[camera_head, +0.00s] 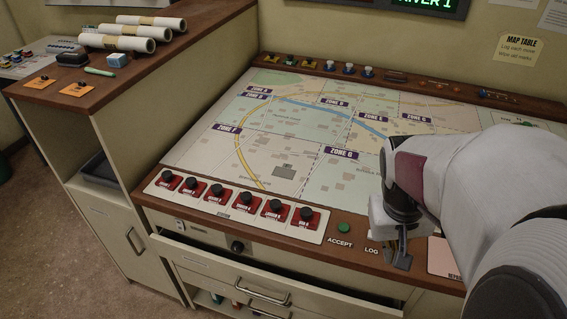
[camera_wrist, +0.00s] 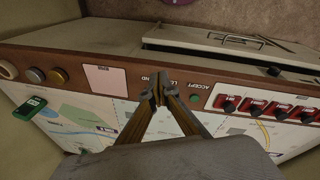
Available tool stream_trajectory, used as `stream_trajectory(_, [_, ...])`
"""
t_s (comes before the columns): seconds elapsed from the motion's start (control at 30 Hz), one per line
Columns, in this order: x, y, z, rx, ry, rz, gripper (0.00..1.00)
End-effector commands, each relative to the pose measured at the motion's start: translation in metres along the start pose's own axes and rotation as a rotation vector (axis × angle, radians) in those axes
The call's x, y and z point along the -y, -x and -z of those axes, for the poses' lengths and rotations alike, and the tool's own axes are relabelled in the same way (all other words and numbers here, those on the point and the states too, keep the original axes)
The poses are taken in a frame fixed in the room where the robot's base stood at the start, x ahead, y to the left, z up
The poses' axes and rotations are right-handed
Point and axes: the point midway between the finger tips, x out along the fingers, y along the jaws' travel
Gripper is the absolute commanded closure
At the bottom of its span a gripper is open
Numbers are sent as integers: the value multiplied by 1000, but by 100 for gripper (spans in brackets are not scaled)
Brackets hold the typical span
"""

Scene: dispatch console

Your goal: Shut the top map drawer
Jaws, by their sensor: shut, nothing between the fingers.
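The top map drawer (camera_head: 215,270) is cream with a metal bar handle (camera_head: 263,291). It stands pulled out under the console's front edge, with a dark gap behind its front. In the wrist view the drawer (camera_wrist: 200,38) shows at the top, beyond the wooden edge. My gripper (camera_head: 398,262) is shut and empty. It is over the front of the console near the LOG label, to the right of the drawer handle and apart from it. In the wrist view my fingertips (camera_wrist: 158,92) meet over the wooden edge strip. My arm hides part of the console's right side.
The map table (camera_head: 300,130) fills the console top. Red-backed black knobs (camera_head: 243,200) and a green ACCEPT button (camera_head: 344,228) line its front edge. Rolled maps (camera_head: 130,38) lie on the left cabinet. Open floor (camera_head: 80,250) lies at the left front.

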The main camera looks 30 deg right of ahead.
Motion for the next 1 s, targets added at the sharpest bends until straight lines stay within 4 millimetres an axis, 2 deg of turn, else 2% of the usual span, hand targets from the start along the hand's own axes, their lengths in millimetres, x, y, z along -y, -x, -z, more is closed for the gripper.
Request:
stream_trajectory(0.1, [-25,-18,-3,49,-26,-22,100])
stream_trajectory(0.47, [-97,-73,-24,170,-57,-65,100])
stream_trajectory(0.7, [-141,-111,-49,239,-49,-69,100])
stream_trajectory(1.0, [-186,-161,-89,304,-5,-46,100])
